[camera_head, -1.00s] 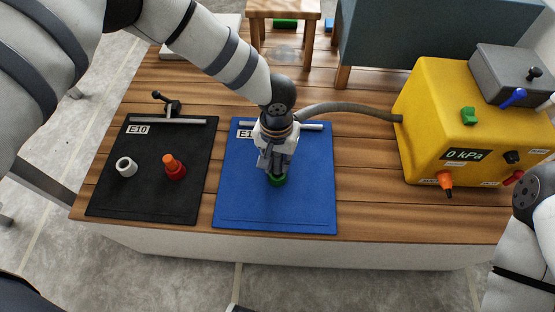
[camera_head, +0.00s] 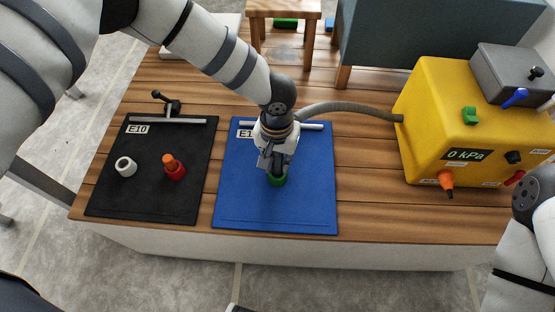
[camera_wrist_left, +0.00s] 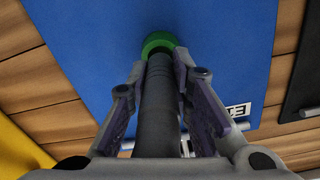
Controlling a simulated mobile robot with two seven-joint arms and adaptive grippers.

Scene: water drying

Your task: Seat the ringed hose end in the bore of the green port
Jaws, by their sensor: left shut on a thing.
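The green port (camera_head: 282,181) stands on the blue mat (camera_head: 305,205), mostly covered by my left gripper in the head view. My left gripper (camera_head: 274,167) points down right over it, its fingers shut on the dark ribbed hose end (camera_wrist_left: 157,105). In the left wrist view the hose end runs between the fingers (camera_wrist_left: 160,65) to the green port (camera_wrist_left: 158,41). The tip meets or overlaps the port there. I cannot tell whether it is inside the bore or how deep. No ring on the tip can be made out. My right gripper is out of view.
A grey hose (camera_head: 350,107) runs from behind my left gripper to the yellow box (camera_head: 440,100), whose display reads 0 kPa. The black mat (camera_head: 145,198) holds a white ring (camera_head: 126,167) and a red port with an orange top (camera_head: 174,168). Bare wood lies right of the blue mat.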

